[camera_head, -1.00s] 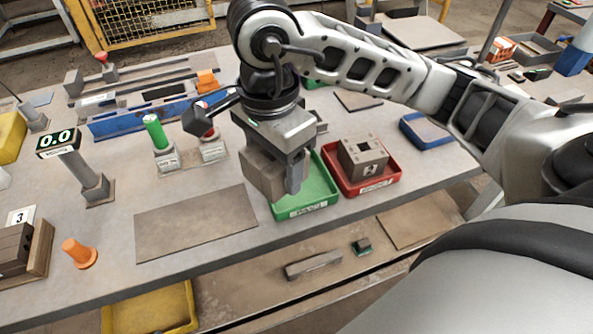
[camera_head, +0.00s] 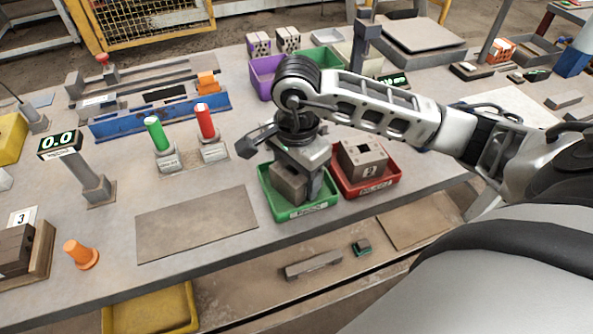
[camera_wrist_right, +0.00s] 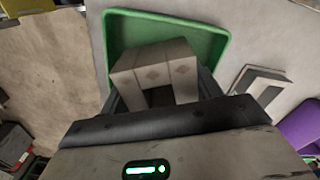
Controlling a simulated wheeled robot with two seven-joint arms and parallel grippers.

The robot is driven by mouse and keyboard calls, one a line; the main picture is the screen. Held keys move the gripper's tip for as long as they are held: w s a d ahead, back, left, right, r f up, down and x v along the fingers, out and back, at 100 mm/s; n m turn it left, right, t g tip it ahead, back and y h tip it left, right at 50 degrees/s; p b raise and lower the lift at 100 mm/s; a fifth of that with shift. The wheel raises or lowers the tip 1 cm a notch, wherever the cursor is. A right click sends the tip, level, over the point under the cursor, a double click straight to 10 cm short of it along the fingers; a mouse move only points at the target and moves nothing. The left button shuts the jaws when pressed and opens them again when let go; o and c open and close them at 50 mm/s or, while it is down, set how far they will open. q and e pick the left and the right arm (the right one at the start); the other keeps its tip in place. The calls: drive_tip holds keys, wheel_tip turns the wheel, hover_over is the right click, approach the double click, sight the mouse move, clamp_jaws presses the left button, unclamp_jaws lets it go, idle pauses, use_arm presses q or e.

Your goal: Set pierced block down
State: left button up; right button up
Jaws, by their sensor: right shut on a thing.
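The grey pierced block (camera_head: 287,183) is between the fingers of my right gripper (camera_head: 303,184), which is shut on it. The block is over or inside the green tray (camera_head: 297,215), within its walls in the head view. I cannot tell whether it touches the tray floor. In the right wrist view the block (camera_wrist_right: 158,68) shows its square opening between the fingers, with the green tray (camera_wrist_right: 168,18) around and behind it. My wrist hides part of the block and tray. My left gripper is not in view.
A red tray (camera_head: 368,188) with another pierced block (camera_head: 362,160) stands close on the right. Green (camera_head: 157,135) and red (camera_head: 205,122) cylinders stand upright to the left. Purple (camera_head: 266,78) and green bins are behind. A bare flat plate (camera_head: 197,222) lies left of the green tray.

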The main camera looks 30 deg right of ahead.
drive_tip(key=shift+f, duration=0.15)
drive_tip(key=o, duration=0.9)
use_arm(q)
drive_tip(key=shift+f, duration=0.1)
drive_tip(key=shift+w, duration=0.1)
use_arm(e)
drive_tip(key=shift+r, duration=0.25)
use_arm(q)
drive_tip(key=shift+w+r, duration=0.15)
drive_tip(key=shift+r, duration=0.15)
use_arm(e)
wheel_tip(320, 180, up, 12)
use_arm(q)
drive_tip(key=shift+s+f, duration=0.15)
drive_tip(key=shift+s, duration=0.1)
use_arm(e)
drive_tip(key=shift+f, duration=0.1)
